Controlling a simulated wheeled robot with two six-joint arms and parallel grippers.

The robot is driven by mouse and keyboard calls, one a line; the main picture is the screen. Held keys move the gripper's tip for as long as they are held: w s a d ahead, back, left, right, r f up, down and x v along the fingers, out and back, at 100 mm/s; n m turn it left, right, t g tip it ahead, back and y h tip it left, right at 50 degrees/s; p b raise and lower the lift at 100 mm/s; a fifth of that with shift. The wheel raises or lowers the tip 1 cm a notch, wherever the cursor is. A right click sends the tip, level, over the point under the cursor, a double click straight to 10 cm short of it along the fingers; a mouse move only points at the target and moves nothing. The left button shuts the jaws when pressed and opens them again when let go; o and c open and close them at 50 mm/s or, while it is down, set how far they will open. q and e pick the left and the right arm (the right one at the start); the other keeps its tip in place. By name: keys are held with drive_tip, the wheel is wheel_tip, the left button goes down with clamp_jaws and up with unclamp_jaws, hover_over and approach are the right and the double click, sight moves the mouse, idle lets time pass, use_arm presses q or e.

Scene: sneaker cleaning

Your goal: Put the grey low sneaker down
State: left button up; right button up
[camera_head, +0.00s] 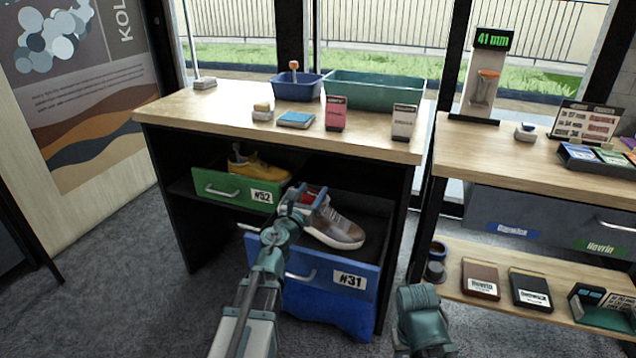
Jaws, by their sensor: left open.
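A grey low sneaker (338,231) with a brownish toe and a pale sole lies in the open blue drawer marked #31 (327,280). Its toe points to the lower right. My left gripper (314,199) is open at the sneaker's heel end, over the drawer, and partly hides that end. I cannot tell whether its fingers touch the shoe. Part of my right arm shows at the bottom, but its gripper is not in view.
A yellow shoe (256,168) sits in the open green drawer marked #32 (226,191), up and left. The wooden tabletop (210,112) above holds bins, cards and small items. A second bench (560,166) with a lower shelf (500,262) stands at right.

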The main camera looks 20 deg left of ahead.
use_arm(q)
drive_tip(key=s, duration=0.3)
drive_tip(key=shift+s, duration=0.4)
wheel_tip(320, 180, up, 11)
drive_tip(key=s+n+g+y+p, duration=0.2)
drive_tip(key=n+g+y+p, duration=0.4)
drive_tip(key=n+p, duration=1.3)
drive_tip(key=s+d+r+n+g+h+p, duration=0.1)
drive_tip(key=s+d+n+g+h+p, duration=0.1)
drive_tip(key=s+d+n+g+p, duration=0.4)
drive_tip(key=s+d+r+n+g+h+p, duration=0.2)
drive_tip(key=s+d+n+g+p, duration=0.4)
drive_tip(key=s+d+p, duration=0.5)
drive_tip(key=s+d+n, duration=0.1)
drive_tip(key=s+d, duration=0.2)
drive_tip(key=s, duration=0.2)
drive_tip(key=shift+s+r, duration=0.15)
drive_tip(key=shift+s, duration=0.05)
